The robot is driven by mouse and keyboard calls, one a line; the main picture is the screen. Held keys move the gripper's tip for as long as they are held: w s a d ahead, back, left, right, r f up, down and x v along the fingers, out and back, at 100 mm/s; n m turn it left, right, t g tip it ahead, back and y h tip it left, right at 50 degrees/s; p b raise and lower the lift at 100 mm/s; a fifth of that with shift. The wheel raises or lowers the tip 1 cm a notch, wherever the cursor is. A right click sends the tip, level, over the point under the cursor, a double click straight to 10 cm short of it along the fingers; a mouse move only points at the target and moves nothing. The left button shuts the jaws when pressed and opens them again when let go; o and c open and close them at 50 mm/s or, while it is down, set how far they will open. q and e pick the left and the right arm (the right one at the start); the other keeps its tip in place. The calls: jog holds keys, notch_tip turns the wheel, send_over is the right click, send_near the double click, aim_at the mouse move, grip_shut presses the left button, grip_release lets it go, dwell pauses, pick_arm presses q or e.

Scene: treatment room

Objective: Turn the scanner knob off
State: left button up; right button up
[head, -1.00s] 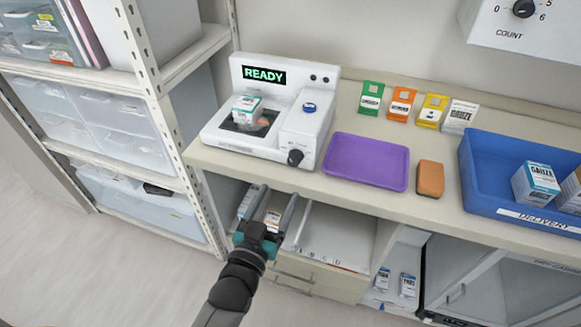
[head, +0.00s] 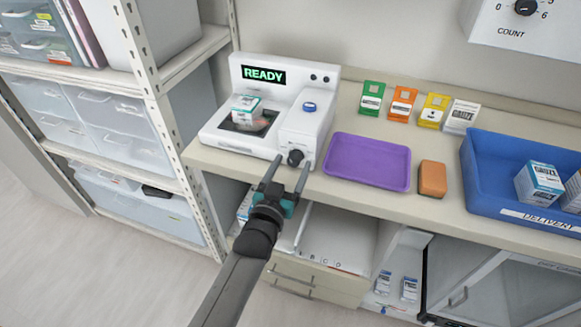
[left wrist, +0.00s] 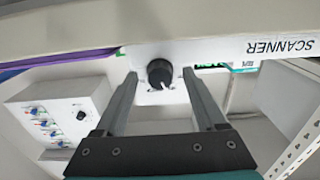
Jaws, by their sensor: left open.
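The white scanner (head: 228,135) stands on the counter at the left, its green display reading READY. Its black knob (head: 295,157) is on the front face at the lower right. A small white and teal box (head: 246,108) lies on the scanner's dark window. My left gripper (head: 290,162) is open, its two fingers reaching up to either side of the knob. In the left wrist view the knob (left wrist: 160,74) shows between the spread fingertips (left wrist: 160,73), with clear gaps; its white pointer mark faces the lower right of that picture. My right gripper is not in view.
A purple tray (head: 368,162) and an orange-brown block (head: 432,179) lie right of the scanner. A blue delivery bin (head: 480,180) holds boxes farther right. Several coloured cards stand along the wall.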

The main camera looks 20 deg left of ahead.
pick_arm(q)
jog(key=shift+c, duration=0.3)
grip_shut()
jog(key=shift+n, duration=0.4)
jog(key=shift+n+p, duration=0.55)
jog(key=shift+n, duration=0.05)
jog(key=shift+n+p, duration=0.45)
jog(key=shift+n, duration=0.75)
jog(key=shift+n+p, duration=0.4)
jog(key=shift+n, duration=1.8)
